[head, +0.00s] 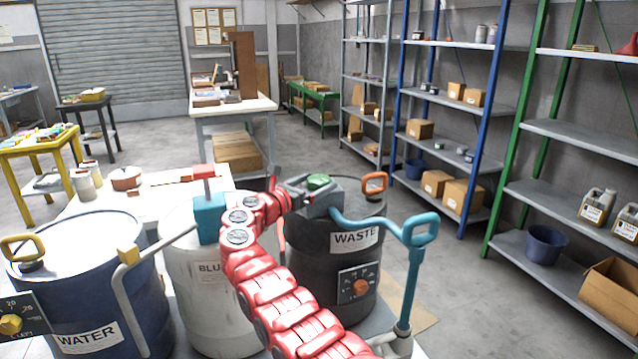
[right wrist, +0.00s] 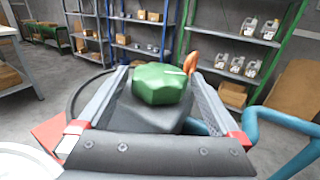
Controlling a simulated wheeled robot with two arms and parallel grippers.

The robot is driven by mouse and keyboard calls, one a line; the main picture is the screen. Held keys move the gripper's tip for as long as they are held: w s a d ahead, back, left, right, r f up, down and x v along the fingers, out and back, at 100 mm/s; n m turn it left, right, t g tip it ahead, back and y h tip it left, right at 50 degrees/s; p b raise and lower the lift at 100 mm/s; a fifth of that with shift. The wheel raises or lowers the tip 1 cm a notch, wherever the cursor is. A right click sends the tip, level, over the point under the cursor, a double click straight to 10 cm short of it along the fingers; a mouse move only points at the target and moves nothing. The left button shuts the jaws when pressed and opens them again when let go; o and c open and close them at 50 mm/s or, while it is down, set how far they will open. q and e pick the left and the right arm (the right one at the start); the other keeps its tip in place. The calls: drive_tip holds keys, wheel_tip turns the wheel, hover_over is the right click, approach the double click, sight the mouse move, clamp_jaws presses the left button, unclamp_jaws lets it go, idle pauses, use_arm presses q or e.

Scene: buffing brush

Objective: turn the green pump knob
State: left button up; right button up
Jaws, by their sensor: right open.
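The green pump knob (head: 319,181) is on top of a grey pump body above the dark drum labelled WASTE (head: 310,240). In the right wrist view the faceted green knob (right wrist: 160,84) has a white mark on its top. My right gripper (head: 308,188) is at the knob, at the end of my red arm. In the right wrist view its open fingers (right wrist: 160,72) lie on either side of the knob, with visible gaps. The knob's lower part is partly hidden in the head view. My left gripper is not in view.
A blue pipe with a handle (head: 415,235) stands right of the WASTE drum. A white drum (head: 205,290) and a blue WATER drum (head: 90,280) stand to the left. Shelves (head: 575,135) line the right side.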

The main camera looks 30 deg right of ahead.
drive_tip(key=v, duration=1.6)
drive_tip(key=shift+f, duration=0.15)
drive_tip(key=shift+s+d, duration=0.1)
drive_tip(key=shift+f, duration=0.1)
